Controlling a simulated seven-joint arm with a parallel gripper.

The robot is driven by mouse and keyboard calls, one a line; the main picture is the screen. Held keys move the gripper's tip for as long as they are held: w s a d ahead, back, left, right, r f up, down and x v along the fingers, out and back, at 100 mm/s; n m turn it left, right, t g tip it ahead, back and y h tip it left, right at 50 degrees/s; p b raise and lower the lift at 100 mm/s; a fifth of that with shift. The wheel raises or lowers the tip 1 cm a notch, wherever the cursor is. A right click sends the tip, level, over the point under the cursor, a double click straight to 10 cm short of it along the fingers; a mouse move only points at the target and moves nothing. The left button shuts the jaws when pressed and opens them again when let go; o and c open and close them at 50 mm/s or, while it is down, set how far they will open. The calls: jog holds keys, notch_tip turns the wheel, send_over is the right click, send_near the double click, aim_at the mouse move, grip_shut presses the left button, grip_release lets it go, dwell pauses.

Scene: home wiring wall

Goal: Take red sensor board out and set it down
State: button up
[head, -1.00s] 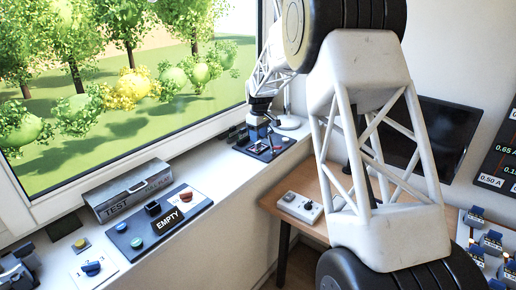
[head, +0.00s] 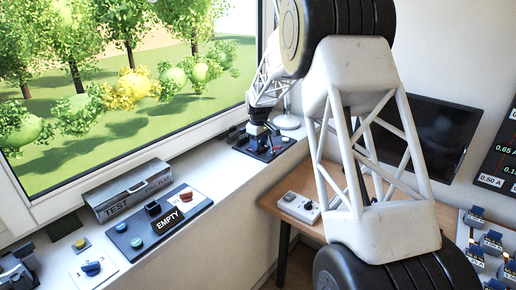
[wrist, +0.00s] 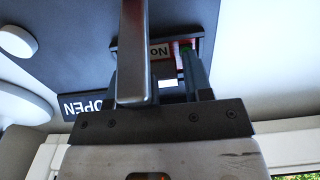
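My gripper (wrist: 155,78) reaches toward a dark panel (wrist: 75,45) with its two fingers set wide apart, one at each end of a slot. The red sensor board (wrist: 174,58) appears as a narrow red strip with a bit of green near the right finger, beside a label reading "No". A grey bar crosses in front of the left finger and hides part of the slot. I cannot tell whether the fingers touch the board. In the head view my gripper (head: 257,136) is low over the dark panel (head: 280,141) at the sill's far end.
A white box (head: 299,206) sits on the wooden desk. Bare sill lies between the two panels.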

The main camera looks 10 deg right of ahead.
jog(key=c, duration=0.6)
jog(key=shift+r, duration=5)
jog(key=shift+c, duration=0.2)
